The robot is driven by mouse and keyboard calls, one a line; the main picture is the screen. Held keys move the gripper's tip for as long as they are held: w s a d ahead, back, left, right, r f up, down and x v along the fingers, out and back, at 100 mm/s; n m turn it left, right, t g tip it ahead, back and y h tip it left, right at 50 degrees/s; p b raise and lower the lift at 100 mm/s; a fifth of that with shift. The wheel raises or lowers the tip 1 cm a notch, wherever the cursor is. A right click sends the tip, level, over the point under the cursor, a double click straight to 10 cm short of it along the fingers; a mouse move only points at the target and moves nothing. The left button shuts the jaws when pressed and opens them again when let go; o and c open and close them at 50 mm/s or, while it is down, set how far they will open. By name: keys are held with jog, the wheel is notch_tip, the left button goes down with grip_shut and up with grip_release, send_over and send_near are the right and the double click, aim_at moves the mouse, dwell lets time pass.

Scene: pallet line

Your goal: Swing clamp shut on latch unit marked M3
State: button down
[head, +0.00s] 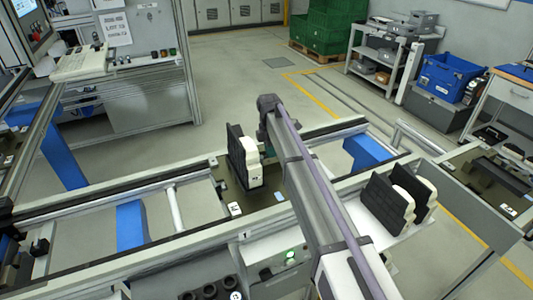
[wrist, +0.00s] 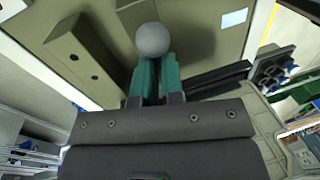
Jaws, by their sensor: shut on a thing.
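My gripper (wrist: 157,72) has its teal fingers closed around a grey ball knob (wrist: 152,39), which looks like the end of the clamp's handle. The clamp arm under the knob is hidden. In the head view, a black and cream upright unit (head: 240,158) stands on the line just left of my arm. My arm hides the gripper and clamp there. I cannot read an M3 mark, so I cannot tell which unit carries it.
Two more black and cream units (head: 387,205) stand right of my arm on a pale surface. The line's rail (head: 110,197) runs across the front. Black bars (wrist: 214,82) lie right of the fingers in the wrist view. A pale label (wrist: 234,19) is on the plate.

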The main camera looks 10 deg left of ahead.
jog(key=shift+w+n, duration=0.25)
jog(key=shift+n, duration=0.25)
jog(key=shift+d, duration=0.1)
jog(key=c, duration=0.9)
grip_release()
jog(key=shift+c, duration=0.2)
jog(key=shift+r, duration=0.15)
notch_tip(320, 180, up, 10)
jog(key=w+a+p, duration=0.1)
jog(key=p, duration=0.9)
jog(key=shift+w+r+p, duration=0.2)
jog(key=shift+w+p, duration=0.15)
jog(key=shift+w, duration=0.05)
jog(key=shift+a, duration=0.1)
